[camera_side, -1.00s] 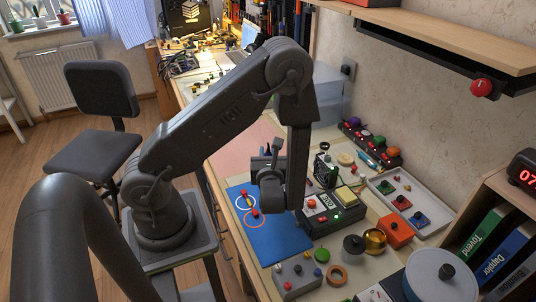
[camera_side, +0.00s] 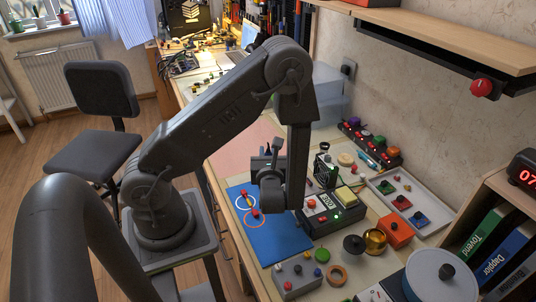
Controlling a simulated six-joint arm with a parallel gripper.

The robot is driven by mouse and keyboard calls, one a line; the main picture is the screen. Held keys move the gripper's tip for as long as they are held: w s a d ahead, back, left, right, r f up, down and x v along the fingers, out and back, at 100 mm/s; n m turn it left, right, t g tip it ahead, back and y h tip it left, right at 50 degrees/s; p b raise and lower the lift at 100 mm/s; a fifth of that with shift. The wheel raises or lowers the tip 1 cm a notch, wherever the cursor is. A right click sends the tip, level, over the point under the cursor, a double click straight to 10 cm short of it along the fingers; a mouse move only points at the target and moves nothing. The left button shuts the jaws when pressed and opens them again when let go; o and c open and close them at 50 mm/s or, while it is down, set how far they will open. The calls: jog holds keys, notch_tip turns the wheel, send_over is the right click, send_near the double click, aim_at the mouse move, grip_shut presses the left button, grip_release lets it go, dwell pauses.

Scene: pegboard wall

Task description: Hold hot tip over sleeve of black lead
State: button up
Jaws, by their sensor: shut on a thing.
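My gripper (camera_side: 268,178) is over the right side of the blue mat (camera_side: 287,238), beside a dark box with red and green lights (camera_side: 335,215). It is shut on a small dark tool, mostly hidden by my wrist. A thin dark piece (camera_side: 277,147) sticks up beside the gripper; I cannot tell whether it belongs to the tool. On the mat are a white ring (camera_side: 238,203) and an orange ring (camera_side: 248,222), with small red pieces (camera_side: 255,212) by them. I cannot make out the black lead, its sleeve or the hot tip at this size.
A grey box with coloured knobs (camera_side: 298,277), a brass cup (camera_side: 375,241), an orange box (camera_side: 396,230) and a white tray (camera_side: 432,222) crowd the bench to the right. The pink mat (camera_side: 245,150) behind looks mostly clear.

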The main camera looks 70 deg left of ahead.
jog(key=shift+r, duration=2.45)
